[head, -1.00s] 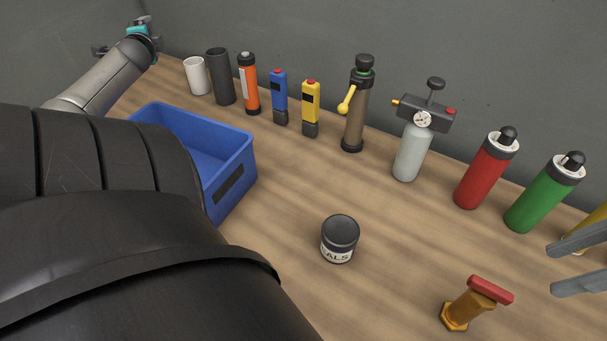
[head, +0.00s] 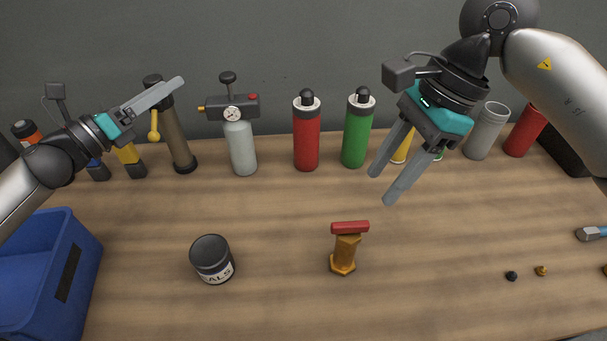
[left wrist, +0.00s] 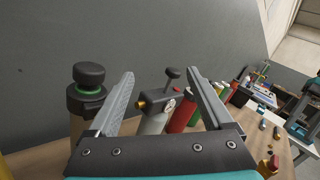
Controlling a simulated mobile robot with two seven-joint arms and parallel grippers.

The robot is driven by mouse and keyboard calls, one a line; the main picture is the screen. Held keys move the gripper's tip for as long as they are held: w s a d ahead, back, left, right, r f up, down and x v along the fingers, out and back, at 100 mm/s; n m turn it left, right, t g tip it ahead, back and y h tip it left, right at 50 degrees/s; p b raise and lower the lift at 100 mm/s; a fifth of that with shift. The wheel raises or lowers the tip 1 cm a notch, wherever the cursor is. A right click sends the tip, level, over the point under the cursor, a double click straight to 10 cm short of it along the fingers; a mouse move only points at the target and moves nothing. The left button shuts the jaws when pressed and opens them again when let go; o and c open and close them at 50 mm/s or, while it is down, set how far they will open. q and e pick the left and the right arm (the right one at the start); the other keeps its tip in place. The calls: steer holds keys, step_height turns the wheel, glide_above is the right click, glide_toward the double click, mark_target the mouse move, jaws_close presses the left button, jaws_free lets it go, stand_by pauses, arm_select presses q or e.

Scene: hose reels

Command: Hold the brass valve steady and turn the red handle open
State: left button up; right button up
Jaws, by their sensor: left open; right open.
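The brass valve (head: 344,256) stands upright on the wooden table near the middle of the head view. Its red handle (head: 350,227) lies crosswise on top. My left gripper (head: 166,97) is raised at the left, in front of the bronze pump, well away from the valve. In the left wrist view its two fingers (left wrist: 160,95) are spread with nothing between them. My right gripper (head: 383,184) is open and empty above the table, up and to the right of the valve, fingers pointing down-left. Neither gripper touches the valve.
A black-lidded seals jar (head: 212,260) stands left of the valve. A blue bin (head: 85,262) is at the left edge. Red (head: 306,138) and green bottles (head: 356,135), a gauge pump (head: 240,145) and a bronze pump (head: 178,140) line the back. Small parts lie at right.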

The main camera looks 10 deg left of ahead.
arm_select(q)
steer(key=s+d+f+m+g+h, duration=0.1)
steer(key=s+d+f+h, duration=0.1)
steer(key=d+f, duration=0.35)
steer(key=s+d+f+m+g+h, duration=0.1)
steer(key=s+d+f+m+g, duration=0.15)
steer(key=d, duration=0.55)
steer(key=m+h, duration=0.1)
steer(key=m, duration=0.3)
glide_above(336, 260)
steer(key=v, duration=0.3)
steer(key=shift+n, duration=0.25)
step_height(336, 260, down, 5)
steer(key=shift+w+f, duration=0.1)
steer(key=shift+f, duration=0.05)
steer(key=shift+d+f+y, duration=0.1)
steer(key=shift+f+y, duration=0.3)
steer(key=shift+f, duration=0.1)
step_height(336, 260, down, 8)
steer(key=shift+w+f, duration=0.1)
steer(key=shift+f, duration=0.05)
steer(key=x, duration=0.5)
steer(key=shift+w+d, duration=0.1)
steer(key=shift+d, duration=0.05)
steer(key=shift+x, duration=0.95)
steer(key=shift+c, duration=0.2)
